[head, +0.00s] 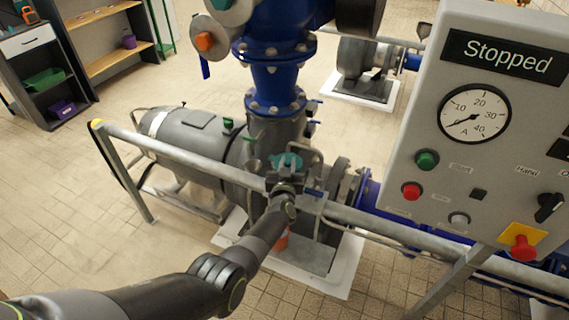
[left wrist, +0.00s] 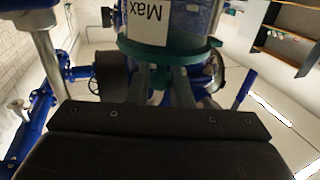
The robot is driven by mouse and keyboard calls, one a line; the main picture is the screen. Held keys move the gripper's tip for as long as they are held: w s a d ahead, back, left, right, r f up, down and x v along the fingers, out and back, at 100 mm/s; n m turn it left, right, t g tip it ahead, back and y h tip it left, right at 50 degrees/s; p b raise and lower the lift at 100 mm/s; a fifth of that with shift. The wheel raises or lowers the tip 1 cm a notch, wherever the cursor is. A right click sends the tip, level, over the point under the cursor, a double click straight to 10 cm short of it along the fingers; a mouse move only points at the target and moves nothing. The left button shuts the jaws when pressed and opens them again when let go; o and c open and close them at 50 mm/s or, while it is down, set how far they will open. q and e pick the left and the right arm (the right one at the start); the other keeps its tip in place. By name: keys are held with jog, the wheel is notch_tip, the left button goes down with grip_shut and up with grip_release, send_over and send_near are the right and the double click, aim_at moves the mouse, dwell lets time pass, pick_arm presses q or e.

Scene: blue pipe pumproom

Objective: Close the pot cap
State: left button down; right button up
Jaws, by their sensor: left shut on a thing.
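A teal round piece (head: 287,160), which looks like the pot cap, sits at the pump body beyond the metal rail. My left gripper (head: 284,178) reaches over the rail and meets this piece. In the left wrist view, a teal band (left wrist: 170,55) runs around a clear pot (left wrist: 192,18) with a white "Max" label. Whether the cap is seated on the pot cannot be told. My right gripper is out of view.
A grey metal rail (head: 180,153) crosses in front of the pump, under my left arm. A grey control panel (head: 400,165) reading "Stopped" stands at the right. The grey motor (head: 190,140) lies left of the gripper. Tiled floor is clear at the left.

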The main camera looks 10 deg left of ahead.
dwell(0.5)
pick_arm(q)
jog(key=c, duration=1.3)
grip_release()
jog(key=shift+w+d, duration=0.1)
jog(key=shift+c, duration=0.2)
